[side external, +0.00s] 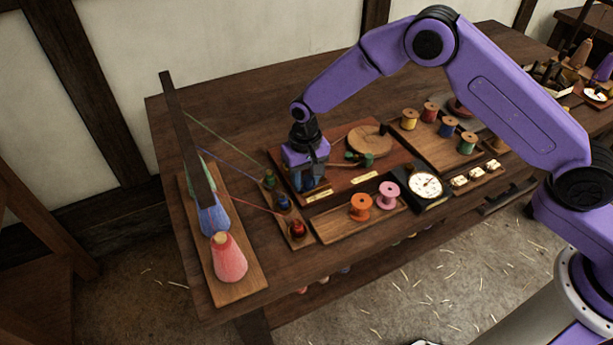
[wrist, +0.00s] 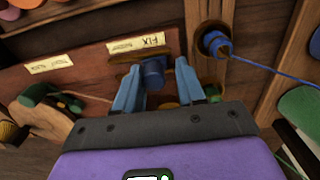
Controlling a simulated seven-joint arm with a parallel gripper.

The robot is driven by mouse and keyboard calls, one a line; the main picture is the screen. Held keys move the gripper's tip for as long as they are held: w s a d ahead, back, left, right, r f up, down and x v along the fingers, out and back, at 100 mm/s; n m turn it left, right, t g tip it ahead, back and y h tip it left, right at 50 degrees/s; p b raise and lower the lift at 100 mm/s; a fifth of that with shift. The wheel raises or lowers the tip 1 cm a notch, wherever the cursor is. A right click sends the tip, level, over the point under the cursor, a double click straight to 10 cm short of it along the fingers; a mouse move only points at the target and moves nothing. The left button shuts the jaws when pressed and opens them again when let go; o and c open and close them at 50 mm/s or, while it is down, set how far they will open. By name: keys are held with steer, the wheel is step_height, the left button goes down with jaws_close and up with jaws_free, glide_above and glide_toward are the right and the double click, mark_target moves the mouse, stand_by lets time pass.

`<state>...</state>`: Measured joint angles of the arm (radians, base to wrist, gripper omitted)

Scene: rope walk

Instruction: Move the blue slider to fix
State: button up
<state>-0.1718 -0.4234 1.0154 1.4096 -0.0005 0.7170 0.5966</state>
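The blue slider (wrist: 153,73) shows in the wrist view as a round blue knob on a short wooden track, close to a label reading FIX (wrist: 142,43). My gripper (wrist: 157,76) is open, with one blue finger on each side of the knob and a visible gap on both sides. In the side view my gripper (side external: 308,182) points down at the left end of the reddish-brown board (side external: 338,184). There its fingers largely hide the slider. A second label (wrist: 49,64) lies further left in the wrist view; its text is hard to read.
A rack with green, blue and red bobbins (side external: 297,228) stands just left of the board, with threads running to a tall post (side external: 187,135). Orange (side external: 360,207) and pink (side external: 388,195) spools and a dial (side external: 426,186) sit in front. A round wooden disc (side external: 369,140) is behind right.

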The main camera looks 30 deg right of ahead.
steer(key=shift+d, duration=0.25)
steer(key=shift+r, duration=3.5)
